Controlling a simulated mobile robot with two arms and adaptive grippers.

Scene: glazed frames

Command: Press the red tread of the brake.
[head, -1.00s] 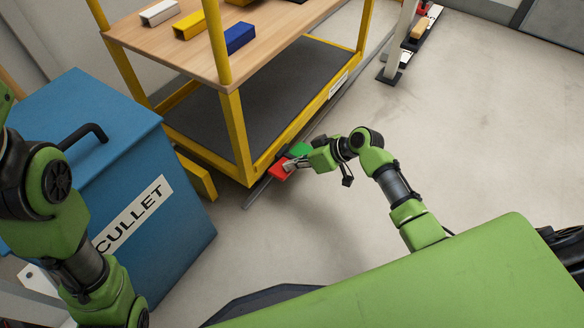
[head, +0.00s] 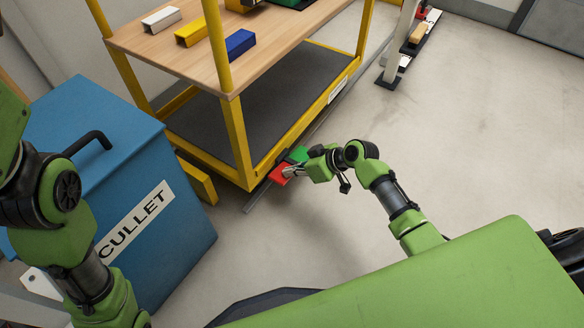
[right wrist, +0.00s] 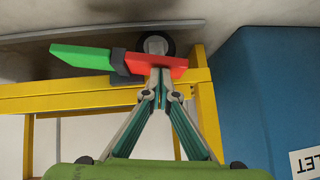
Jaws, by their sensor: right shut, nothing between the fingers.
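The brake's red tread (head: 279,175) sticks out low at the near corner of the yellow trolley, with a green tread (head: 299,154) beside it. My right gripper (head: 290,171) is at the red tread, its fingers shut with nothing between them. In the right wrist view the fingertips (right wrist: 161,72) overlap the red tread (right wrist: 172,62); whether they press on it I cannot tell. The green tread (right wrist: 80,57) slopes away to the left there, and a dark wheel (right wrist: 157,43) shows behind. My left arm is at the left edge of the head view, its gripper out of view.
The yellow trolley frame (head: 237,140) carries a wooden top (head: 180,60) with white, yellow and blue blocks. A blue cullet bin (head: 100,150) stands at left. A grey rail (head: 251,203) runs along the floor by the trolley.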

